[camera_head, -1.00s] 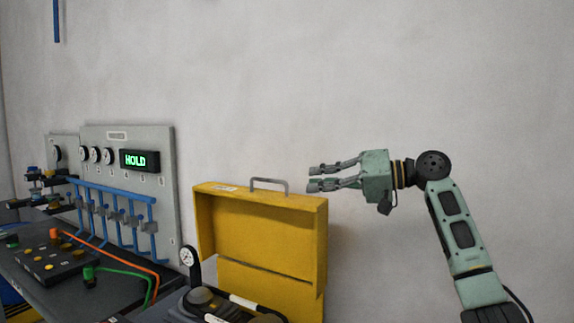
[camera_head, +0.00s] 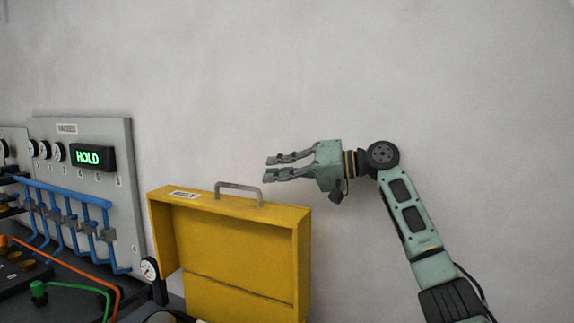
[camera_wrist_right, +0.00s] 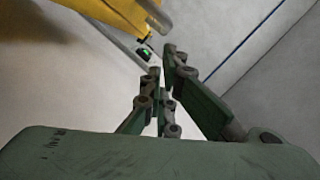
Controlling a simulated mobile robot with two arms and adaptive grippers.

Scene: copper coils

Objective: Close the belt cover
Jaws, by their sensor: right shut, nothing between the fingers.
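The yellow belt cover (camera_head: 243,255) stands raised in the head view, its open hollow side facing me. A grey handle (camera_head: 239,187) sits on its top edge. My right gripper (camera_head: 268,169) is shut and empty. In the picture it lies above and to the right of the handle, apart from it, with its fingers pointing left. In the right wrist view the fingers (camera_wrist_right: 160,62) point toward a yellow edge of the cover (camera_wrist_right: 100,15) at the top. The cover's lower end is cut off by the frame. My left gripper is not in view.
A grey valve panel (camera_head: 125,220) with gauges, blue pipes and a green HOLD display (camera_head: 92,157) stands at the left. A small gauge (camera_head: 149,268) is beside the cover. Orange and green cables cross the dark bench (camera_head: 65,285). Bare wall lies behind.

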